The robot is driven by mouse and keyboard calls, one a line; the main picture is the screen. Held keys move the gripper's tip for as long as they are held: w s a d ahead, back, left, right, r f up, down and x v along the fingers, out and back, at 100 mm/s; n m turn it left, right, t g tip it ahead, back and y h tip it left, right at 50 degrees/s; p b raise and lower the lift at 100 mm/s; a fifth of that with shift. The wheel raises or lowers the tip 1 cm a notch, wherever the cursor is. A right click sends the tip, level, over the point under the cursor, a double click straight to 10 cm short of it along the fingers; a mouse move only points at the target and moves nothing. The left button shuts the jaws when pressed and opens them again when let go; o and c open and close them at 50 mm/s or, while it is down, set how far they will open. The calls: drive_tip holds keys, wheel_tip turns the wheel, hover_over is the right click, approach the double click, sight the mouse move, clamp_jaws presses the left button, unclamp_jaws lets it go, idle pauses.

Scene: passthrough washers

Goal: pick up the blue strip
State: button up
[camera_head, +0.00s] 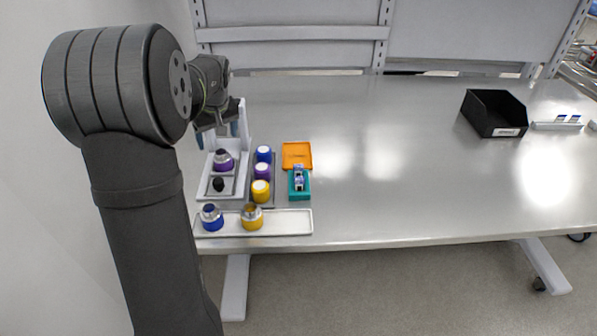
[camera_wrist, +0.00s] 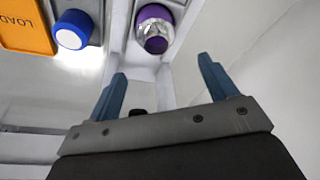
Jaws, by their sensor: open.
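I cannot make out for certain which thing is the blue strip. Small blue-and-white pieces (camera_head: 298,172) stand in a teal holder (camera_head: 300,190) right of the jars. Small blue-marked pieces (camera_head: 567,118) also sit on a pale rack at the far right. My gripper (camera_head: 219,133) is open and empty over the white stand at the table's left, apart from both. In the wrist view my two blue fingers (camera_wrist: 162,72) are spread wide. A purple-ringed metal fitting (camera_wrist: 155,30) lies beyond them.
The white stand (camera_head: 243,150) holds a purple-ringed fitting. Blue, purple and yellow (camera_head: 260,191) jars stand beside it. A white tray (camera_head: 285,222) in front holds two fittings. An orange plate (camera_head: 297,153) lies behind the teal holder. A black bin (camera_head: 490,118) stands right; mid-table is clear.

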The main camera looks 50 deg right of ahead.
drive_tip(key=c, duration=0.5)
drive_tip(key=s+d+r+m+h, duration=0.1)
drive_tip(key=s+d+r+m, duration=0.15)
drive_tip(key=s, duration=0.45)
drive_tip(key=s+d+r+m, duration=0.1)
drive_tip(key=s+d+r, duration=0.25)
drive_tip(key=s, duration=0.35)
drive_tip(key=m+h, duration=0.1)
drive_tip(key=m, duration=0.2)
approach(298, 165)
drive_tip(key=shift+h, duration=0.3)
drive_tip(key=shift+a+x, duration=0.1)
drive_tip(key=shift+x, duration=2.1)
drive_tip(key=shift+a+x, duration=0.15)
drive_tip(key=shift+x, duration=2.05)
